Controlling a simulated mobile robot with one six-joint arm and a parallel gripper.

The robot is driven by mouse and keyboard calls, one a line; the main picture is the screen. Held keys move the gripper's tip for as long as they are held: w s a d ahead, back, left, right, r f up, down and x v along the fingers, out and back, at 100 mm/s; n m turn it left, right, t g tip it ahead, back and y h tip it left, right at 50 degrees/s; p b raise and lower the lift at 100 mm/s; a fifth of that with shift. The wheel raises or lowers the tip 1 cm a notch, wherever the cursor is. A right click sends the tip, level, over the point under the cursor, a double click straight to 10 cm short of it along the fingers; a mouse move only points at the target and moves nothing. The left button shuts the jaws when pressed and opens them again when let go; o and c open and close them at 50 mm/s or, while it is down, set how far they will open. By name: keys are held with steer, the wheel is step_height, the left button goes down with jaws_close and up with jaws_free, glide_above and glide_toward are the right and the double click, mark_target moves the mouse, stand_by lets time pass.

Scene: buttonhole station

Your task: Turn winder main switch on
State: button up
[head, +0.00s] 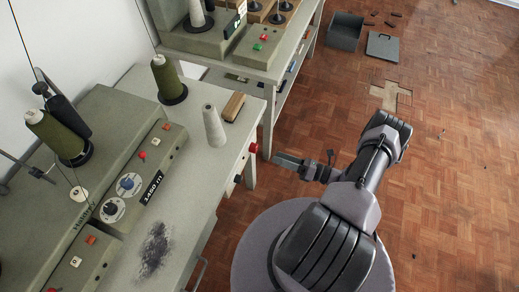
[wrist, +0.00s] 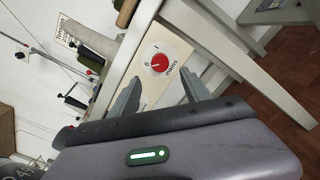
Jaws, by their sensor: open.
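A red rotary switch (wrist: 160,62) sits on a pale round plate marked 0, I and "mains" in the wrist view. A pale mark on its knob seems to point toward the 0, though it is small. In the head view the red knob (head: 253,148) sticks out from the right side of the near bench. My gripper (head: 277,158) is just right of the knob, apart from it. In the wrist view my gripper (wrist: 162,80) is open and empty, its two fingers on either side below the switch.
The near bench (head: 205,188) carries a grey-green machine (head: 105,150) with dials and buttons, thread cones (head: 213,125) and a wooden block (head: 233,107). A black knob (head: 238,179) is on the bench side. A grey bin (head: 345,32) stands far back. The parquet floor to the right is mostly clear.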

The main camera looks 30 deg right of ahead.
mark_target(257, 149)
steer(key=b+x, duration=0.1)
steer(key=x, duration=0.7)
steer(key=shift+w+a, duration=0.15)
steer(key=shift+w, duration=0.15)
jaws_close()
